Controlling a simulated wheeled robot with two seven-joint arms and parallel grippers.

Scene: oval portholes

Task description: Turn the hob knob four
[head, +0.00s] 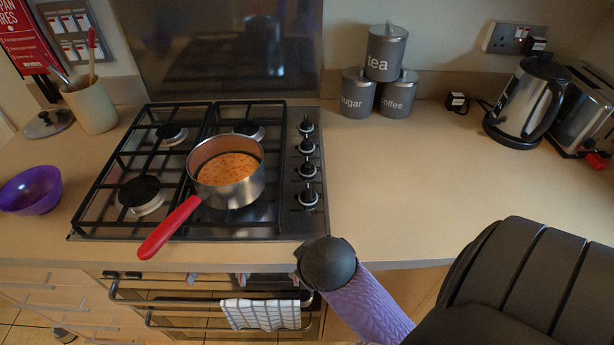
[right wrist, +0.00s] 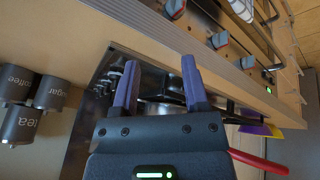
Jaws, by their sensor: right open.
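The hob (head: 133,235) has a column of black knobs along its right side: the back knob (head: 307,127), the second (head: 307,146), the third (head: 308,169) and the front knob (head: 308,197). I cannot read which is number four. My right arm comes in at the lower right, and its black rounded end (head: 328,262) is just in front of the hob's front right corner, apart from the knobs. Its fingers do not show in the head view. In the right wrist view my right gripper (right wrist: 160,68) is open, with nothing held. My left gripper is not in view.
A saucepan (head: 230,189) of orange food stands on the hob, its red handle (head: 168,228) jutting over the front left. A purple bowl (head: 32,191) is at left. Tins (head: 382,55) and a kettle (head: 525,102) stand behind right. The counter right of the knobs is clear.

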